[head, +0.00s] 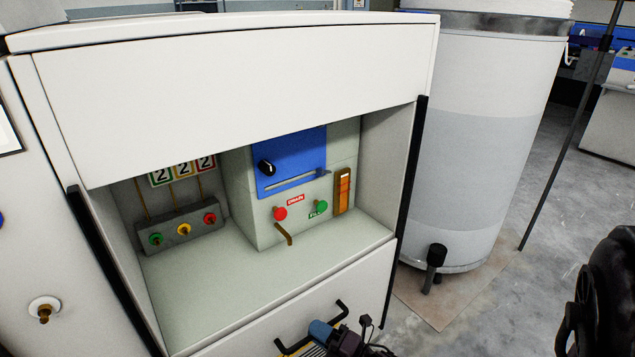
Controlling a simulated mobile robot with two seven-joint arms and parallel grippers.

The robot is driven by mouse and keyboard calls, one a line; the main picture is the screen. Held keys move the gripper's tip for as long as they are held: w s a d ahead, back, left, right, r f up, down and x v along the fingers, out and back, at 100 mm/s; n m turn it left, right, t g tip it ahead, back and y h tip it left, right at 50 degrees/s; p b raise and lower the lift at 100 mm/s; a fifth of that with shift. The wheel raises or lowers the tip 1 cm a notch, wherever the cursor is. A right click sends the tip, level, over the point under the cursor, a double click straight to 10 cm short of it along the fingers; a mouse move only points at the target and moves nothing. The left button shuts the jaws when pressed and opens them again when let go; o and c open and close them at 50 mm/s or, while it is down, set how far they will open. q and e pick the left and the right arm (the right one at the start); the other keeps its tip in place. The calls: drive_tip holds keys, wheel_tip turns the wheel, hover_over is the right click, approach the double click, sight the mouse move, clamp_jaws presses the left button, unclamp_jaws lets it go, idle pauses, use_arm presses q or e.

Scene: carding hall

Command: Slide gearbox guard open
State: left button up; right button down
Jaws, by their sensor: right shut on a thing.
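The white guard panel (250,318) is the lower front of the white cabinet, between two black side rails (408,190). Its top edge slopes below an open bay, so the bay's inside shows. A black bar handle (341,307) sticks out from the panel. My right gripper (322,333) is at the handle, at the bottom of the head view, and appears shut on it. The fingertips are partly hidden and the lower panel is cut off by the picture's edge. My left gripper is not in view.
In the bay stand a grey box with a blue plate (290,150), red and green knobs, and a button box (183,230). A white upper panel (230,90) overhangs them. A tall white drum (490,140) stands at right, with a dark pole (568,130) beyond it.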

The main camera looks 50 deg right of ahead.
drive_tip(key=shift+d+f, duration=0.1)
drive_tip(key=shift+f, duration=0.25)
drive_tip(key=c, duration=1.1)
unclamp_jaws()
drive_tip(key=shift+r, duration=0.1)
use_arm(q)
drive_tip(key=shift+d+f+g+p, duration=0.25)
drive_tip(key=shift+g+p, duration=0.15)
drive_tip(key=shift+p, duration=0.25)
use_arm(e)
drive_tip(key=v, duration=1)
drive_tip(key=shift+s, duration=0.4)
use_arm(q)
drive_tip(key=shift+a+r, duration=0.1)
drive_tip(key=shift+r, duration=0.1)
